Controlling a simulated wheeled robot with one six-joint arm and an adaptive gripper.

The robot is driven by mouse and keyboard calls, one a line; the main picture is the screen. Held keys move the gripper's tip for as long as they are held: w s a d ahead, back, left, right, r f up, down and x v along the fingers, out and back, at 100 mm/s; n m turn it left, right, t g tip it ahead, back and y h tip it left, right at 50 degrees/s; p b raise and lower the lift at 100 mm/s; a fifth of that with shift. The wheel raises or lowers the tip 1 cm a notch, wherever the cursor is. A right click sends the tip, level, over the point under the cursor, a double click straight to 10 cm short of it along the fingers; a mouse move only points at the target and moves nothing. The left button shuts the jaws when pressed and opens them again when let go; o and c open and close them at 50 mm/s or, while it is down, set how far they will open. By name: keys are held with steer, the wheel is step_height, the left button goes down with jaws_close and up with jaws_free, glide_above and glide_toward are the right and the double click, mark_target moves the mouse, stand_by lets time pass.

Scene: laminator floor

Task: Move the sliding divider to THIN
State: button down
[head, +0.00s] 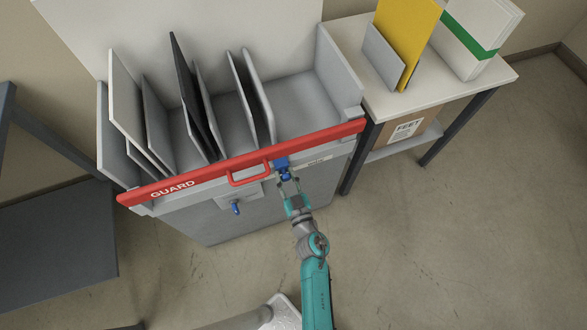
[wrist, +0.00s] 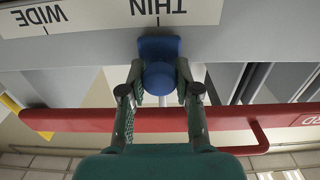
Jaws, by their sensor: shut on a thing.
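The sliding divider's blue knob (head: 282,163) is on the front edge of the grey bin, below the red guard bar. My gripper (head: 288,180) reaches up to it from below. In the wrist view, my gripper (wrist: 160,88) has a finger on each side of the blue knob (wrist: 159,75) and is shut on it. The white scale strip (wrist: 95,16) appears upside down there, with THIN and WIDE. The knob's blue plate is in line with the tick mark by THIN. Which upright panel the knob belongs to is hard to tell.
The red guard bar (head: 310,143) with its handle crosses the bin front close to my gripper. Several upright panels stand in the bin. A second blue knob (head: 235,208) sits lower left. A side table (head: 430,85) stands right. Floor in front is clear.

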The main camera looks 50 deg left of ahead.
steer(key=shift+s+a, duration=0.1)
steer(key=shift+s, duration=0.15)
steer(key=c, duration=0.8)
jaws_free()
steer(key=shift+s, duration=0.1)
steer(key=shift+c, duration=0.2)
steer(key=shift+d, duration=0.55)
steer(key=v, duration=1.1)
